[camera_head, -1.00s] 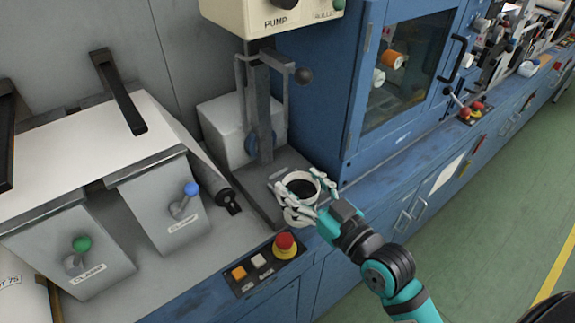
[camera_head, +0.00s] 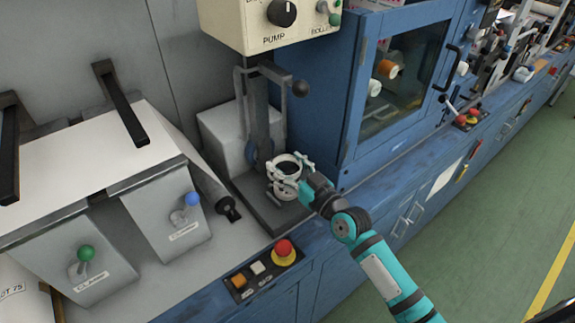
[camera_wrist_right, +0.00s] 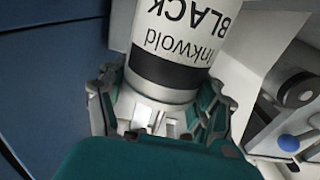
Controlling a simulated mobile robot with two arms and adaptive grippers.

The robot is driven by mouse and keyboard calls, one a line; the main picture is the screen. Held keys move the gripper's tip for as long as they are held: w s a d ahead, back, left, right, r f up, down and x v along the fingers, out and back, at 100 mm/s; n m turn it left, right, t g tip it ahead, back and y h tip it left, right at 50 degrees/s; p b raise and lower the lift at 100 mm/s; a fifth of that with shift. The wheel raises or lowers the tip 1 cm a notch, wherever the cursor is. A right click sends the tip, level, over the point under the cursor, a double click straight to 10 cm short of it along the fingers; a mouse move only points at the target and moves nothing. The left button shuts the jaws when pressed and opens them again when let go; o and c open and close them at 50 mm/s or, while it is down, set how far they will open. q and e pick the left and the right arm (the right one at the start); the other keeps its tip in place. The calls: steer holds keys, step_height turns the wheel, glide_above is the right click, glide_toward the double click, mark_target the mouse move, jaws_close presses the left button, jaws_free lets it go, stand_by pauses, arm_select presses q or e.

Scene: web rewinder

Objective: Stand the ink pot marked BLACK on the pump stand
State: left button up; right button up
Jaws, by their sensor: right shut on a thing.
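The white ink pot (camera_head: 288,163) is in my right gripper (camera_head: 285,178), with its dark round top facing up in the head view. In the right wrist view the pot (camera_wrist_right: 182,45) shows the words "Inkwold" and "BLACK", upside down, above a black band. My right gripper (camera_wrist_right: 160,122) is shut around it. The pump stand is a grey base plate (camera_head: 268,213) with an upright column (camera_head: 262,115). The pot is over the plate, in front of the column; whether it touches the plate I cannot tell. My left gripper is not in view.
The PUMP control box (camera_head: 270,25) overhangs the stand. A blue cabinet (camera_head: 345,120) stands to the right. A red stop button (camera_head: 284,248) is on the front ledge, and a roller end (camera_head: 229,209) lies left of the plate.

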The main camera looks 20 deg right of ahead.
steer(key=shift+r, duration=0.1)
steer(key=shift+f, duration=0.2)
steer(key=o, duration=1.8)
steer(key=shift+c, duration=0.2)
steer(key=shift+r, duration=0.1)
steer(key=b+v, duration=0.2)
steer(key=v, duration=1)
